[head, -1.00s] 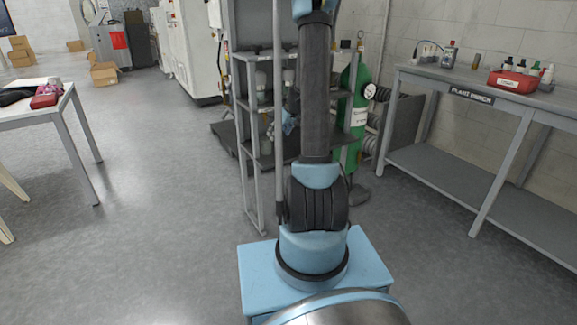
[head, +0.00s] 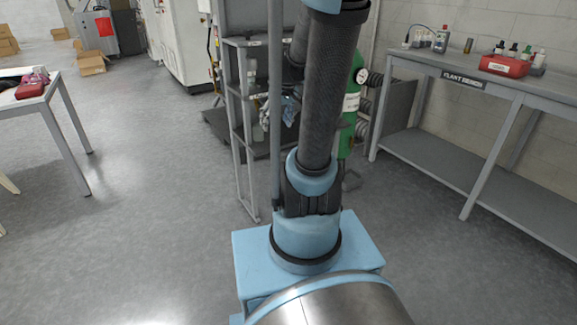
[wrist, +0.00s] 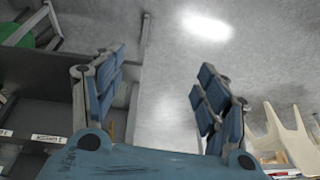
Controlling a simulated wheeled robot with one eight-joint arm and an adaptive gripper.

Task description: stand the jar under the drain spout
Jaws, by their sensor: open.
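My gripper (wrist: 163,72) is open in the wrist view, with its two blue-padded fingers spread and nothing between them. Bare grey floor shows beyond the fingers. In the head view my arm rises in front of the grey shelf stand (head: 240,125) and hides part of it; I cannot make out the gripper for certain there. A pale upright container (head: 251,74) stands on the stand, too small to identify. I cannot pick out the jar or the drain spout for certain in either view.
The plant bench (head: 420,70) on the right holds a red box (head: 503,66) and bottles. A table (head: 40,98) is at left. A pale chair (wrist: 290,130) shows in the wrist view. Floor at left is clear.

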